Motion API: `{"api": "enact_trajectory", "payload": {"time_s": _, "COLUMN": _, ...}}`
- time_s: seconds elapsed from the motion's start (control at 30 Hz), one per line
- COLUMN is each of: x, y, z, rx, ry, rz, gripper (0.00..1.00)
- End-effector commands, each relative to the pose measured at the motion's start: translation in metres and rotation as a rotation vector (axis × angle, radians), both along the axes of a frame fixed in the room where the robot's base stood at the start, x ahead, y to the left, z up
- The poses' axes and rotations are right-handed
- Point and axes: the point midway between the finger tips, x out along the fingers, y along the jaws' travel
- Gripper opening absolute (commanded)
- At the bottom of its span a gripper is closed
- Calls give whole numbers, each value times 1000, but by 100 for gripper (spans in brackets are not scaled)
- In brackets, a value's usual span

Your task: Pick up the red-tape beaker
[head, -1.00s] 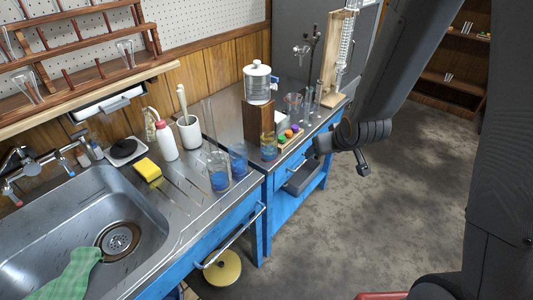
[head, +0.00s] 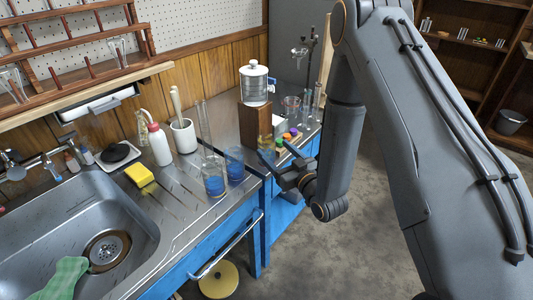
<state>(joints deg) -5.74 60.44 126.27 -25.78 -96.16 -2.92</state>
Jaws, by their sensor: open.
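A clear glass vessel with a reddish tint (head: 291,104) stands on the far counter, right of the white-lidded jar. It may be the red-tape beaker, but the tape is too small to make out. Two glass vessels with blue contents stand near the front edge of the sink counter, one to the left (head: 214,184) and one to the right (head: 236,170); I see no clear red tape on them. My gripper (head: 268,170) is open and appears empty, in front of the far counter's edge and right of the blue vessels. It hides part of the counter behind it.
A white-lidded jar (head: 254,86) stands on a wooden block (head: 255,122). Coloured stoppers (head: 288,136) lie to its right. A sink (head: 65,225), yellow sponge (head: 139,174), white bottle (head: 159,145) and tall glass cylinder (head: 205,130) are left. The floor at right is open.

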Motion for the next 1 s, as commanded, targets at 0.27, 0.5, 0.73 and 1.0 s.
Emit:
{"api": "enact_trajectory", "payload": {"time_s": 0.27, "x": 27, "y": 19, "z": -2, "rx": 0, "ry": 0, "rz": 2, "gripper": 70}}
{"api": "enact_trajectory", "payload": {"time_s": 0.5, "x": 49, "y": 31, "z": -4, "rx": -1, "ry": 1, "rz": 0, "gripper": 70}}
{"api": "enact_trajectory", "payload": {"time_s": 0.73, "x": 50, "y": 32, "z": -5, "rx": -1, "ry": 2, "rz": 0, "gripper": 70}}
{"api": "enact_trajectory", "payload": {"time_s": 1.0, "x": 50, "y": 32, "z": -4, "rx": -1, "ry": 2, "rz": 0, "gripper": 26}}
